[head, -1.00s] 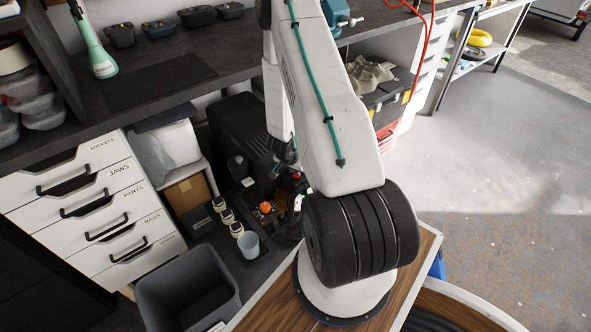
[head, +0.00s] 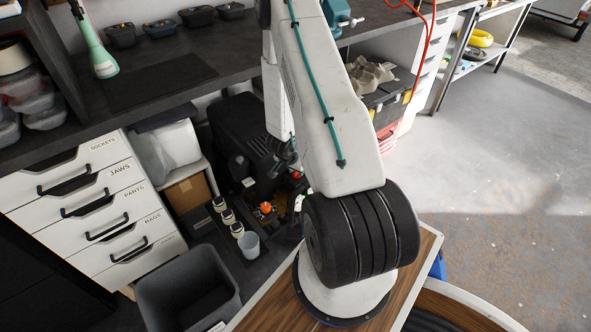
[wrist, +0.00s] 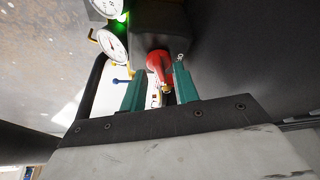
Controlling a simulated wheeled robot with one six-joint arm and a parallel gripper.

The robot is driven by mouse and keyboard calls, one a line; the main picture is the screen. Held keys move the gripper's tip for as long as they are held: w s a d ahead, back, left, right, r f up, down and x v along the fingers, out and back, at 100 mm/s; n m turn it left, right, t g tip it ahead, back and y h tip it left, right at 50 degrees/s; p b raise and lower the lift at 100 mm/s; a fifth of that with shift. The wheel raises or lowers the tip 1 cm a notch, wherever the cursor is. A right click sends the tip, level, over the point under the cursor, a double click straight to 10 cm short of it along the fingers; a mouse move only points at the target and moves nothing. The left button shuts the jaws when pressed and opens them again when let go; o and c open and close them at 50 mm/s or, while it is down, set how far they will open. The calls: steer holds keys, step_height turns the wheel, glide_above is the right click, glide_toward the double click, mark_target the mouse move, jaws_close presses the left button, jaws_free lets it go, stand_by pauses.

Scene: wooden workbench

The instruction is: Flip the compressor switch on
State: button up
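The compressor shows as a dark housing (wrist: 170,25) at the top of the wrist view. A red part (wrist: 158,62), perhaps its switch, sticks out from the housing, with a small yellowish piece at its lower end. My gripper (wrist: 160,72) has its two teal fingers apart, one on each side of the red part. I cannot tell whether either finger touches it. In the head view, what looks like the black compressor (head: 238,125) stands under the bench. My arm hides part of it, and my gripper is mostly hidden there.
Two white dial gauges, one of them low (wrist: 112,46), sit beside the housing near a green glow. Under the bench are several small bottles, a grey cup (head: 249,245) and a cardboard box (head: 187,192). A grey bin (head: 188,288) stands in front. Floor is clear at right.

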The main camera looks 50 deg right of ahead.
steer(key=v, duration=0.7)
steer(key=shift+r, duration=0.25)
steer(key=shift+a, duration=0.15)
